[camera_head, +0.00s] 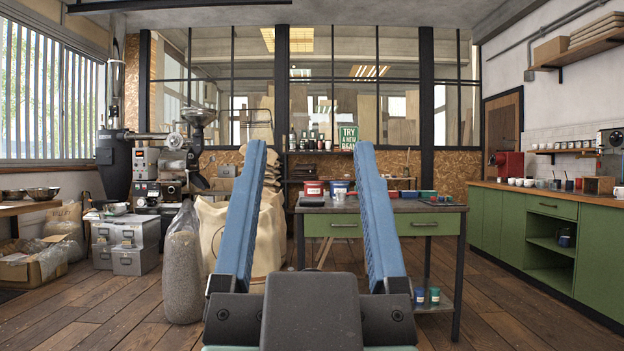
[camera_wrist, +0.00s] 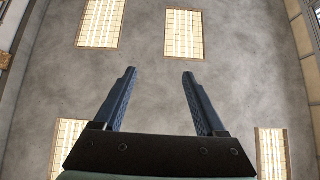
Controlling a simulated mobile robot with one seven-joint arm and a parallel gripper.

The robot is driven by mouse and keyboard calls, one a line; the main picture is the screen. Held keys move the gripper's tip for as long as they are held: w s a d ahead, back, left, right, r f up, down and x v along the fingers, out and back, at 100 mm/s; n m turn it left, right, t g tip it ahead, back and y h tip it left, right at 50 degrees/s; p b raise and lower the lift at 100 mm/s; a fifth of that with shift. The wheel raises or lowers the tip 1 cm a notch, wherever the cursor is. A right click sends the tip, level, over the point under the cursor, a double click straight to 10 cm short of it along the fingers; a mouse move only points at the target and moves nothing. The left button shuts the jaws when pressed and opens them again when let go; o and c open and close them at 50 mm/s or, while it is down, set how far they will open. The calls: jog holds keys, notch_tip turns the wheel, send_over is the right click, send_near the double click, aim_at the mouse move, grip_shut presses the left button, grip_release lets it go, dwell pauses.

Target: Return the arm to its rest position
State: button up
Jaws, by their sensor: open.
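My gripper (camera_head: 308,165) stands upright in the middle of the head view, close to the camera. Its two blue fingers are spread wide apart, with nothing held between them. In the wrist view my gripper (camera_wrist: 159,76) also shows open and empty, pointing up at the grey ceiling (camera_wrist: 150,60) with its lit panels. The rest of my arm is hidden below the dark gripper base.
A green-drawered table (camera_head: 445,208) with tubs and cups stands ahead. Sacks (camera_head: 212,235) stand left of it, near metal boxes (camera_head: 135,261) and a roasting machine (camera_head: 115,160). A green counter (camera_head: 500,217) lines the right. Wooden floor (camera_head: 480,285) is clear at front right.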

jog(key=shift+s+r+t, duration=0.3)
jog(key=shift+s+r, duration=0.25)
